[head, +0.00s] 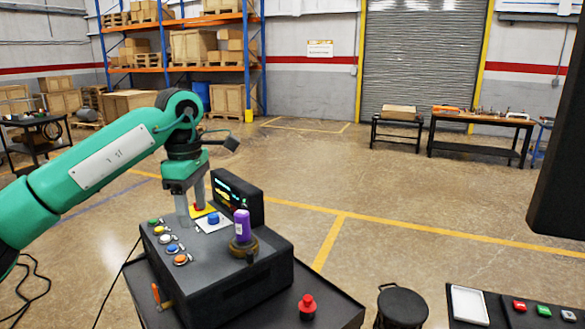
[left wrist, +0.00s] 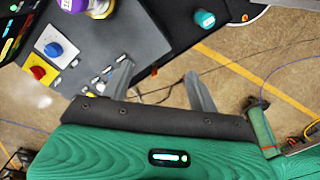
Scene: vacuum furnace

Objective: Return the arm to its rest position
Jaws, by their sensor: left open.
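My left gripper (head: 191,208) is open and empty, pointing down above the left back part of the black control console (head: 235,288). Its two fingers are apart in the left wrist view (left wrist: 158,72), with nothing between them. In the head view the fingers stand beside a red knob on a yellow plate (head: 203,210), which also shows in the left wrist view (left wrist: 38,72). I cannot tell whether they touch the console. My green left arm (head: 95,165) reaches in from the left. My right gripper is not in view.
The console bears a blue knob (head: 213,219), a purple cylinder (head: 242,224), a small screen (head: 236,193) and several coloured buttons (head: 172,248). A red mushroom-shaped piece (head: 307,307) stands front right. A black stool (head: 402,306) is nearby. Open floor lies behind.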

